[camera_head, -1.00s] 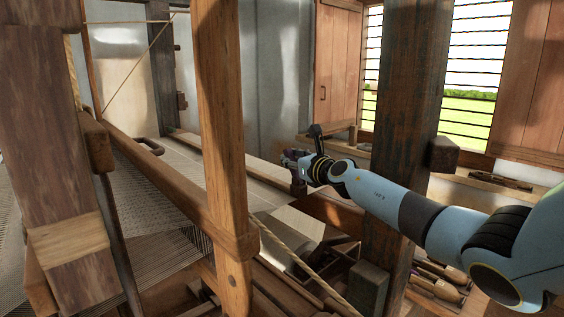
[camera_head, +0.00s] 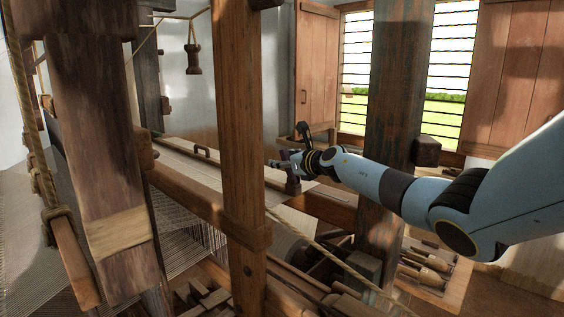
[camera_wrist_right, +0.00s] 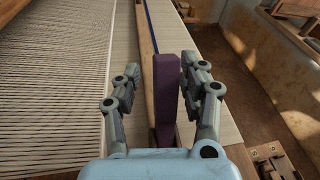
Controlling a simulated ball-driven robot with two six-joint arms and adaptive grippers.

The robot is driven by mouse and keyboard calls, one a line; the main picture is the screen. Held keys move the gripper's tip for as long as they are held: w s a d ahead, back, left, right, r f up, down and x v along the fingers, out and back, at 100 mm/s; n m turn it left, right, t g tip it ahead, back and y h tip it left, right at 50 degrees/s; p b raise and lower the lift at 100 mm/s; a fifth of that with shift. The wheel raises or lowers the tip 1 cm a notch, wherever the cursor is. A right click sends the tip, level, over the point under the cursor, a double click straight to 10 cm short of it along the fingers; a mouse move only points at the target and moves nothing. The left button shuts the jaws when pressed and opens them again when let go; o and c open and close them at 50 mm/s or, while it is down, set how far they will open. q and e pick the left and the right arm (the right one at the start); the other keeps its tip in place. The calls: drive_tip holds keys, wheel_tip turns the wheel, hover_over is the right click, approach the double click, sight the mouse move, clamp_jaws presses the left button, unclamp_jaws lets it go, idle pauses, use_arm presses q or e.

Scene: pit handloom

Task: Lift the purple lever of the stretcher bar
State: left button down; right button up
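The purple lever (camera_wrist_right: 166,95) stands upright between the two fingers of my right gripper (camera_wrist_right: 162,82) in the right wrist view. It is close to the right-hand finger, with a wider gap to the left-hand one. The fingers are apart; I cannot tell whether the right-hand one touches it. In the head view the lever (camera_head: 293,172) shows as a small dark purple piece at my right gripper (camera_head: 282,163), partly hidden by it. The stretcher bar (camera_wrist_right: 148,50) runs along the edge of the pale cloth. My left gripper is in neither view.
A wooden loom post (camera_head: 240,120) stands left of my right gripper, and a dark post (camera_head: 398,90) stands behind my right arm. White warp threads (camera_wrist_right: 50,80) spread left of the lever. A rope (camera_head: 340,262) slants across below the arm. Wooden tools (camera_head: 425,272) lie at lower right.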

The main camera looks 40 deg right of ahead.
drive_tip(key=shift+s, duration=0.55)
drive_tip(key=v, duration=1.1)
drive_tip(key=shift+r, duration=0.1)
